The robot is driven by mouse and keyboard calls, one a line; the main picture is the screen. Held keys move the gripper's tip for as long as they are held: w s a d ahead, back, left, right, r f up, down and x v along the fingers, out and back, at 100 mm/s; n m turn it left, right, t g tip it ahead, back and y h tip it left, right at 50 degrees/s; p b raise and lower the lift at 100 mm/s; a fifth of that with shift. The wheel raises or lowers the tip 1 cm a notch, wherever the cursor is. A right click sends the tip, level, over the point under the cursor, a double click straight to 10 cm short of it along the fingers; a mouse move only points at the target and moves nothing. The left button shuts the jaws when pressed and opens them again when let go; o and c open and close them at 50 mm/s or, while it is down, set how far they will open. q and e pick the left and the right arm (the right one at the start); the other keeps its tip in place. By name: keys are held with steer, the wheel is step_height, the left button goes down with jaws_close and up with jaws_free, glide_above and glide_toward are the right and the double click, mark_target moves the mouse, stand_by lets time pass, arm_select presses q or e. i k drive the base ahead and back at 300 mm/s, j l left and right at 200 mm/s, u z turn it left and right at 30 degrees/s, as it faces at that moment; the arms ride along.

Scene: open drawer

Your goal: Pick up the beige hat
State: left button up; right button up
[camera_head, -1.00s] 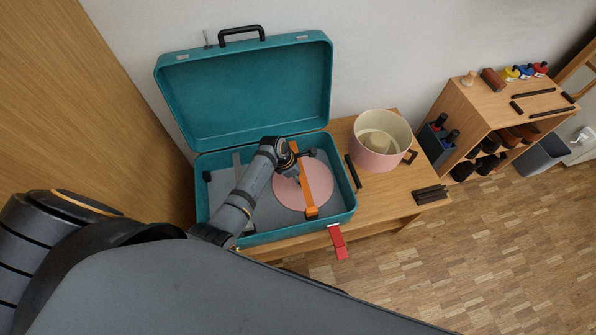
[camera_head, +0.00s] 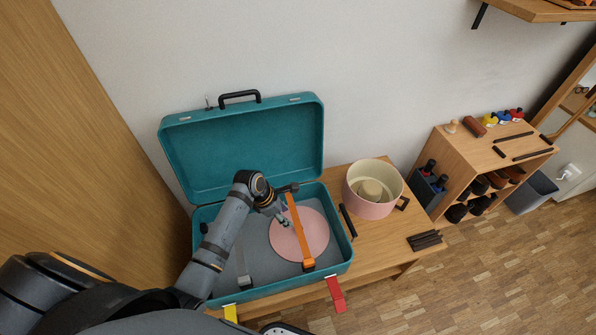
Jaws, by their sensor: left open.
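The beige hat (camera_head: 371,187) sits inside a round pink box (camera_head: 366,209) with a cream inner wall, on the wooden table right of the suitcase. Only its crown and part of its brim show over the box's near wall. My left gripper (camera_head: 284,221) is open and empty over the open teal suitcase (camera_head: 250,291), near the upper left edge of a flat pink disc (camera_head: 315,235). It is well to the left of the hat. My right gripper is not in view.
An orange strap (camera_head: 298,230) crosses the disc. The raised suitcase lid (camera_head: 245,150) stands behind. A dark bar (camera_head: 347,221) lies between suitcase and box, and dark sticks (camera_head: 425,240) lie on the table's right. A shelf unit (camera_head: 450,160) stands further right.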

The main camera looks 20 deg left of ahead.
mark_target(370, 190)
steer(key=k+l, duration=0.3)
steer(key=k, duration=0.15)
steer(key=k+l, duration=0.25)
steer(key=k, duration=0.25)
